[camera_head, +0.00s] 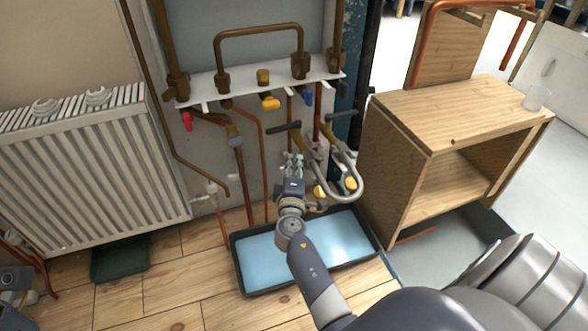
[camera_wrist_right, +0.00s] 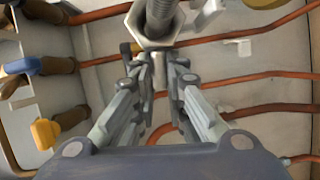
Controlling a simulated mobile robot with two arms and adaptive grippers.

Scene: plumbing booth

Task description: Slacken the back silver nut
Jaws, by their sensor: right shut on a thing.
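A large silver hex nut (camera_wrist_right: 153,28) with a threaded silver stem shows at the top of the right wrist view. My right gripper (camera_wrist_right: 158,75) has its fingertips closed at the lower edge of this nut, one on each side. In the head view, my right gripper (camera_head: 292,160) is in front of the pipes by the grey hose (camera_head: 357,185), and its fingers hide the nut. I cannot tell from the pictures whether this is the back nut. A grey part at the lower left edge seems to be my left gripper (camera_head: 14,279); its fingers are not clear.
A blue-lined tray (camera_head: 262,262) lies on the floor below. A wooden cabinet (camera_head: 400,165) stands close on the right, a white radiator (camera_head: 85,180) on the left. Copper pipes and a yellow-handled valve (camera_head: 270,102) are above. The yellow handle (camera_wrist_right: 45,132) shows in the wrist view.

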